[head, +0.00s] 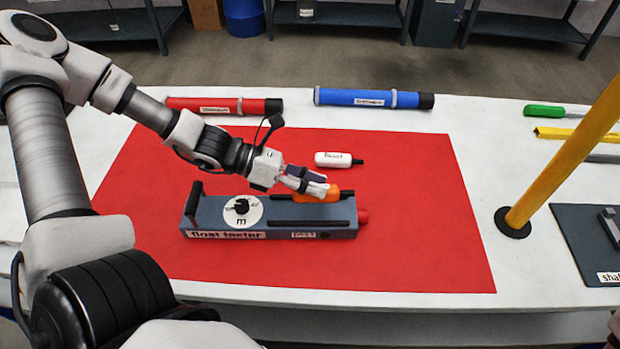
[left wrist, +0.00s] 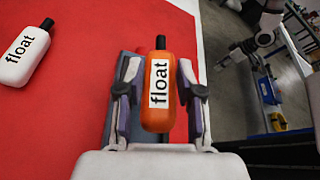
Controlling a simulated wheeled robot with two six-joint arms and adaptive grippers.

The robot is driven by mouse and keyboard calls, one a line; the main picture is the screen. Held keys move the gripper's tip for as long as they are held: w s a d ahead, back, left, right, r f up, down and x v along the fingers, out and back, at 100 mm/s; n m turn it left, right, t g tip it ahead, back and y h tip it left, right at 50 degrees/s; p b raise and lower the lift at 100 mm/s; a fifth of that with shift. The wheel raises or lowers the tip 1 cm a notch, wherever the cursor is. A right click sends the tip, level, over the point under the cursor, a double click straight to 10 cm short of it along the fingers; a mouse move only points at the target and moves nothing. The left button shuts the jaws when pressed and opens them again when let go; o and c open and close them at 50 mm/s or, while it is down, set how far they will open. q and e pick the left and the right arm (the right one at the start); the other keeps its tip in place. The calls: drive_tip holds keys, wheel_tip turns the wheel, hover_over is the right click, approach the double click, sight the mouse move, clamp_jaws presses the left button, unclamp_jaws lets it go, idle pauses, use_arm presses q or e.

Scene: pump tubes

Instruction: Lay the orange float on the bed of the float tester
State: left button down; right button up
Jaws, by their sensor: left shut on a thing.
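The orange float (head: 318,196) is held in my left gripper (head: 305,187), over the rear right part of the grey float tester (head: 272,233). I cannot tell if the float touches the tester's bed. In the left wrist view the orange float (left wrist: 157,92), with its label "float" and black tip, lies between the two fingers of the left gripper (left wrist: 157,100).
A white float (head: 338,159) lies on the red mat (head: 420,230) behind the tester. Red (head: 222,105) and blue (head: 372,98) tubes lie along the back. A yellow post (head: 565,155) stands on the right. The mat's right part is clear.

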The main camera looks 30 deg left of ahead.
use_arm(q)
wheel_tip(320, 180, down, 4)
drive_tip(key=shift+s+b, duration=0.1)
drive_tip(key=shift+b, duration=1.05)
drive_tip(key=shift+r, duration=0.25)
drive_tip(key=shift+f, duration=0.2)
drive_tip(key=c, duration=0.7)
unclamp_jaws()
drive_tip(key=shift+d, duration=0.1)
use_arm(e)
wheel_tip(320, 180, down, 4)
drive_tip(key=shift+s+r, duration=0.1)
drive_tip(key=shift+r, duration=0.05)
